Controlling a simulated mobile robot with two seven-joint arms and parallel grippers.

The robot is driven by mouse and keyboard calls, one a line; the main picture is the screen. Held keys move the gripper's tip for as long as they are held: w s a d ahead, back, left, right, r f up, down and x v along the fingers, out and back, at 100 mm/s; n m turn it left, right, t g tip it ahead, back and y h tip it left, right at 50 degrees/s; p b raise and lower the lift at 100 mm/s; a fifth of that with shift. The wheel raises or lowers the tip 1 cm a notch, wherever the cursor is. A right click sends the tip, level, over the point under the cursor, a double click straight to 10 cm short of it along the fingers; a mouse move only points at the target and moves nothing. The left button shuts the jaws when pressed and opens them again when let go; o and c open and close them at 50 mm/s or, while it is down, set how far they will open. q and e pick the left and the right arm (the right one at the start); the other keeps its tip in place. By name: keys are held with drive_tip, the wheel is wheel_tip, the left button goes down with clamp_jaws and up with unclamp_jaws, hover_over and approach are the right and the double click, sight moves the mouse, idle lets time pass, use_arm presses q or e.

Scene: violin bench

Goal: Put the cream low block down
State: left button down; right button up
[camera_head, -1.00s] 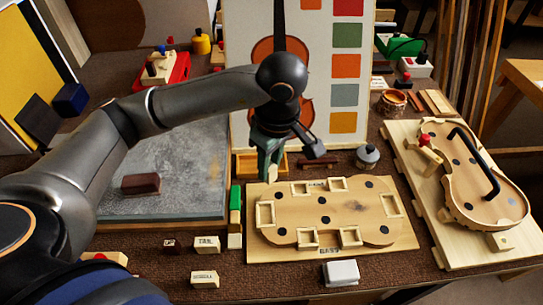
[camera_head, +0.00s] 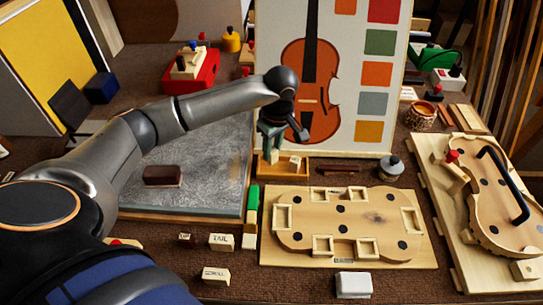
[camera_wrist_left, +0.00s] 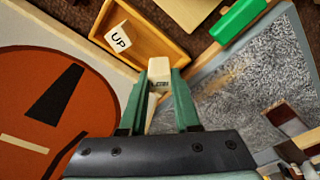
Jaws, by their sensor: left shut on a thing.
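The cream low block (camera_wrist_left: 159,72) is between the fingertips of my left gripper (camera_wrist_left: 160,85), which is shut on it; small print on the block is hard to read. In the head view the left gripper (camera_head: 273,152) points down at the left part of the small wooden tray (camera_head: 268,172), in front of the violin board. In the left wrist view the block overlaps the near corner of the tray (camera_wrist_left: 177,48); I cannot tell whether it touches. A cream block marked UP (camera_wrist_left: 118,38) lies in the tray. My right gripper is out of view.
A grey slab (camera_head: 210,180) lies left of the tray, with a green block (camera_head: 253,200) by its edge. A violin-shaped form board (camera_head: 350,255) lies in front. A lidded grey pot (camera_head: 390,168) stands right. Labelled blocks (camera_head: 221,242) sit at front left.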

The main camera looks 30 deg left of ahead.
sight(271, 158)
use_arm(q)
drive_tip(key=shift+w+a+f, duration=0.1)
drive_tip(key=shift+a+f, duration=0.05)
drive_tip(key=shift+f, duration=1.6)
drive_tip(key=shift+f, duration=0.15)
drive_tip(key=c, duration=0.6)
unclamp_jaws()
drive_tip(key=r, duration=0.4)
drive_tip(key=d+r, duration=0.1)
drive_tip(key=r, duration=0.7)
drive_tip(key=shift+s+d+r, duration=0.15)
drive_tip(key=shift+s+d, duration=0.05)
